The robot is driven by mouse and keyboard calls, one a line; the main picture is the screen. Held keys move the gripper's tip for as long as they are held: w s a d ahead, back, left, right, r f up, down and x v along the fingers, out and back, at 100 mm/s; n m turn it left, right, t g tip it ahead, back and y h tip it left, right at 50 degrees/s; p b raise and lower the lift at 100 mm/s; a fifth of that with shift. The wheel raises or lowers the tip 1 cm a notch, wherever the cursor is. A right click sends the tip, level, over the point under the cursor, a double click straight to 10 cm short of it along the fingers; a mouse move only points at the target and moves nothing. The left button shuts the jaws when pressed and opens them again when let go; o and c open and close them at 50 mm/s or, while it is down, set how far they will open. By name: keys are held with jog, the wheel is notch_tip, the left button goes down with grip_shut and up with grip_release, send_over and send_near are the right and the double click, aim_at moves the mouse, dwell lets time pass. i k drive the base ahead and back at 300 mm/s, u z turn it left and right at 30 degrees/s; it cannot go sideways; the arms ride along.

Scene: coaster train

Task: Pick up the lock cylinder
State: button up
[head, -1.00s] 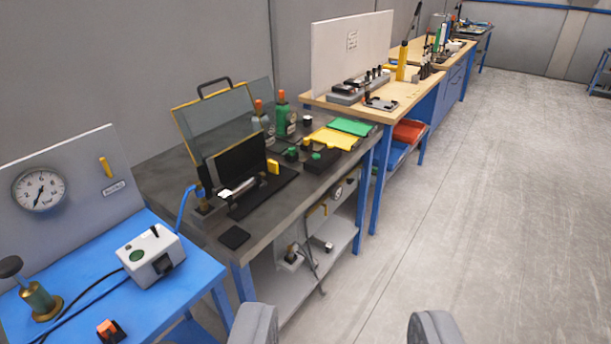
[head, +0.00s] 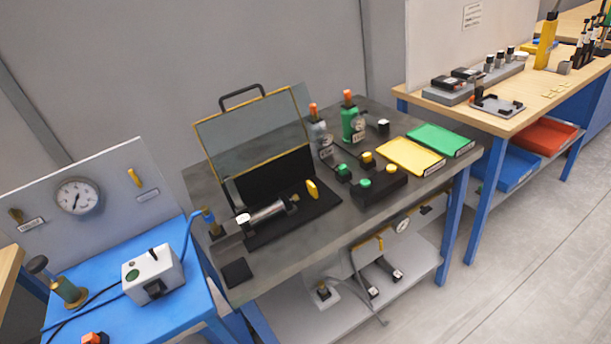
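A silver cylinder (head: 267,211), which I take for the lock cylinder, lies on a black base plate (head: 300,221) on the grey bench in the middle. A yellow part (head: 312,189) stands near its right end. A framed, see-through guard with a handle (head: 254,137) is tilted up behind it. A blue hose comes down near its left end. My gripper is not in view, so I cannot see its fingers.
The grey bench (head: 235,292) also bears a black button box (head: 379,188), a green bottle (head: 352,122), and yellow and green trays. A blue bench (head: 194,303) with a gauge panel (head: 105,185) stands at left, a wooden bench (head: 535,110) at right. Floor is clear at lower right.

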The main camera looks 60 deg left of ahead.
aim_at(247, 221)
jog(key=u, duration=0.6)
jog(key=i, duration=1.25)
jog(key=u, duration=0.9)
jog(key=k, duration=0.8)
jog(key=u, duration=0.2)
jog(key=i, duration=0.8)
jog(key=z, duration=0.1)
